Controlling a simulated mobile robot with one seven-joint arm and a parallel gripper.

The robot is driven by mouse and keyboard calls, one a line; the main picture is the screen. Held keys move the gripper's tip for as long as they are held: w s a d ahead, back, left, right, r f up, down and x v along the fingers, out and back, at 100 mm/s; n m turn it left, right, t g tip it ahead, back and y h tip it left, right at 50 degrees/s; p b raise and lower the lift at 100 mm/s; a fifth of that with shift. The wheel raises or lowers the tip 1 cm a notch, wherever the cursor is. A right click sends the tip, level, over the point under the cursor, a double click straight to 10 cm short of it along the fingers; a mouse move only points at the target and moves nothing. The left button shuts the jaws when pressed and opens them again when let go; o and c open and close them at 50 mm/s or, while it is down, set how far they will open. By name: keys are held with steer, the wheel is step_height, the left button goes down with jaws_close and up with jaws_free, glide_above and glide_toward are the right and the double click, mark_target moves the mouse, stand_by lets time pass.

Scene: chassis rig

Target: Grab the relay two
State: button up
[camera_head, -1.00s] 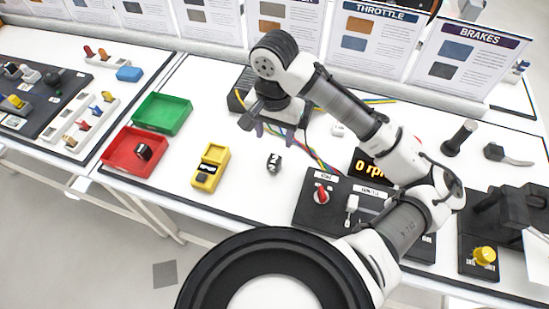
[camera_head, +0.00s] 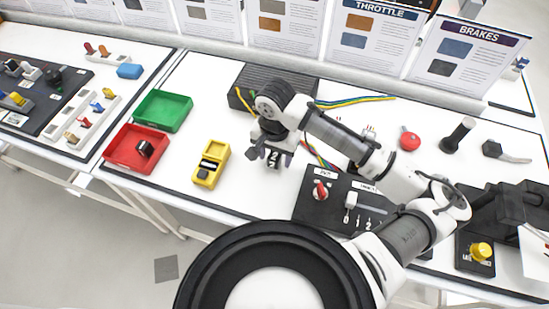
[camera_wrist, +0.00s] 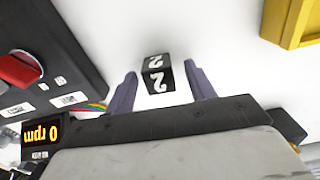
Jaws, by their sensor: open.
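Relay two is a small black cube with a white "2" on its faces (camera_wrist: 157,73). In the wrist view it sits on the white table between the two purple-grey fingers of my gripper (camera_wrist: 160,88), with space on both sides. In the head view relay two (camera_head: 274,162) lies just under my gripper (camera_head: 271,153), which partly covers it. My gripper is open and empty, pointing down at the cube. Whether the fingers reach down beside the cube or stay above it is hard to tell.
A red tray (camera_head: 122,160) holding a dark relay and an empty green tray (camera_head: 162,111) are further left. A dark control panel with a red knob (camera_head: 321,190) stands close on the right. A finned black box (camera_head: 262,80) is behind.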

steer(key=c, duration=1.1)
steer(key=shift+o, duration=0.2)
steer(key=shift+r, duration=0.1)
